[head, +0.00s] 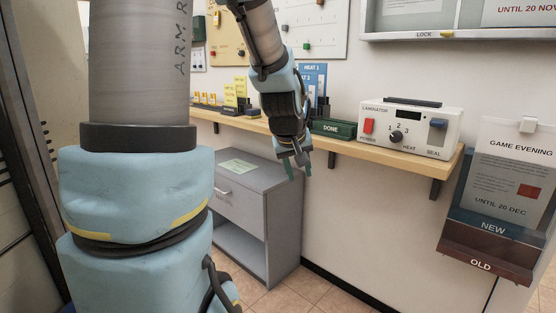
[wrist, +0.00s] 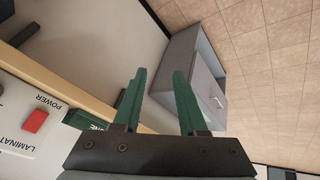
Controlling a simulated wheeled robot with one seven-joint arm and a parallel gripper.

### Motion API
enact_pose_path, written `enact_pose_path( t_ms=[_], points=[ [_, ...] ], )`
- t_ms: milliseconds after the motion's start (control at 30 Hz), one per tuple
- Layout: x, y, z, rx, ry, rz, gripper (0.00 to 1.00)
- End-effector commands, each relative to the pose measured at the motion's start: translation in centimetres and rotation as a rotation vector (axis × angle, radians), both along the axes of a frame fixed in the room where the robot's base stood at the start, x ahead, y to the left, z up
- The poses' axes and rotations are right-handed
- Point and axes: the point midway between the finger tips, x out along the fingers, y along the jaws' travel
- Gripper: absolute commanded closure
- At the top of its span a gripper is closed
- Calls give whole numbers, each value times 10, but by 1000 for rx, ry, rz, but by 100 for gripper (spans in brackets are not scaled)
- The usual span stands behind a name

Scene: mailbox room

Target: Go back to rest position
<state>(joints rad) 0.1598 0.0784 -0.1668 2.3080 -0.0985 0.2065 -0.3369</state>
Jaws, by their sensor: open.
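My gripper (head: 297,173) hangs in front of the shelf's front edge, pointing down, with its green fingers apart and nothing between them. In the wrist view my gripper (wrist: 158,82) also shows open and empty. My arm comes down from the top of the head view. The fingertips are over the space just right of the grey cabinet, in front of the wall. I cannot tell whether they touch anything, but they look clear.
A wooden shelf (head: 350,148) carries a laminator (head: 409,128) and a green DONE tray (head: 333,128). A grey cabinet (head: 256,196) stands below it. A NEW holder (head: 493,228) and OLD holder (head: 484,264) hang at right. The tiled floor (wrist: 270,85) looks clear.

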Motion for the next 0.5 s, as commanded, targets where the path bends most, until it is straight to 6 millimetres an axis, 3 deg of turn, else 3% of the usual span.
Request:
enact_pose_path(
  t_ms=[33, 100, 400, 500],
  points=[
    [-18, 22, -14, 50, 47, -17, 59],
    [-41, 47, -32, 110, 112, -50, 59],
    [-139, 121, -78, 255, 357, -183, 59],
    [-137, 120, -47, 255, 353, -187, 59]
  ],
)
